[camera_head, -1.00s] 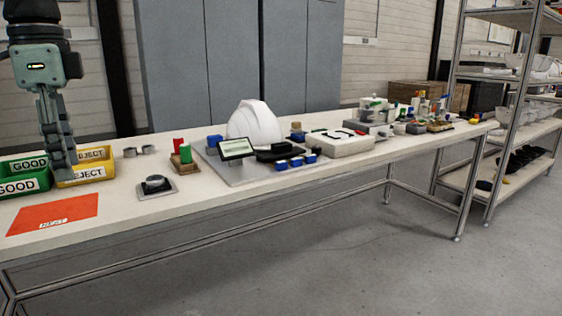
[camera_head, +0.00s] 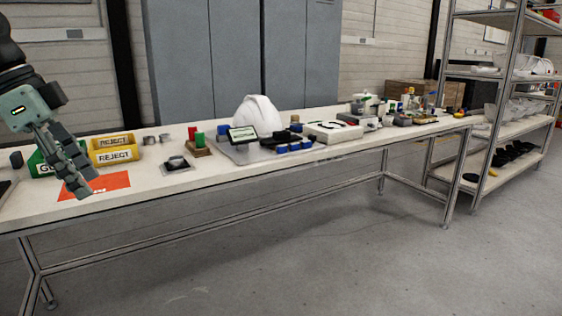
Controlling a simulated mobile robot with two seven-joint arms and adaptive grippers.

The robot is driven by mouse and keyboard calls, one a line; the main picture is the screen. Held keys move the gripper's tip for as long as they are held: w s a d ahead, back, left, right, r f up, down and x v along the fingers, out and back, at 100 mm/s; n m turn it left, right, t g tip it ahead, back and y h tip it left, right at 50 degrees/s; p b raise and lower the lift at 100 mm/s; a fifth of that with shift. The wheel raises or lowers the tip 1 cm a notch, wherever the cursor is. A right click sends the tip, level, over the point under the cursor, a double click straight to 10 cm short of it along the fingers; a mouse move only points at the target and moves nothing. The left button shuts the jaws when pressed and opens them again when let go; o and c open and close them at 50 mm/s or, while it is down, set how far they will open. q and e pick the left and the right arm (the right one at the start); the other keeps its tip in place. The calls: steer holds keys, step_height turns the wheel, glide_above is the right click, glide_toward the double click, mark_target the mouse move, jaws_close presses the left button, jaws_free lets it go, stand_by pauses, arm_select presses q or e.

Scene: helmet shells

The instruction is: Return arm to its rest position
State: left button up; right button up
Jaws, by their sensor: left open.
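My right gripper is not in view. The white helmet shell (camera_head: 258,113) stands on the grey plate further along the table, well apart from my gripper.
The yellow REJECT bin (camera_head: 118,148) stands just right of my left gripper, and the green bin (camera_head: 38,164) is partly hidden behind it. A small display (camera_head: 243,134) stands before the helmet. The shelf rack (camera_head: 497,110) is at the right. The floor in front is clear.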

arm_select(q)
steer(key=w+a+f+n+t+p, duration=0.1)
steer(key=w+a+f+n+t, duration=0.2)
steer(key=a+f+t, duration=0.5)
steer(key=w+a+f+n+t+p, duration=0.1)
steer(key=w+a+f+n+t, duration=0.3)
steer(key=f, duration=0.6)
steer(key=s+a+f+n+g+y+p, duration=0.1)
steer(key=s+f+n+y, duration=0.15)
steer(key=s+f, duration=0.4)
steer(key=s+a+f+n+g+y, duration=0.15)
steer(key=s+f+y, duration=0.25)
steer(key=f, duration=0.6)
steer(key=s+d+f+g+h, duration=0.1)
steer(key=s+d+f+g, duration=0.3)
steer(key=s+d+f, duration=0.3)
steer(key=s+d+f+g+p, duration=0.1)
steer(key=s+d+f+g, duration=0.3)
steer(key=s+d+f, duration=0.4)
steer(key=s+d, duration=0.4)
steer(key=d, duration=0.1)
steer(key=shift+d+f+h, duration=0.3)
steer(key=shift+h, duration=0.05)
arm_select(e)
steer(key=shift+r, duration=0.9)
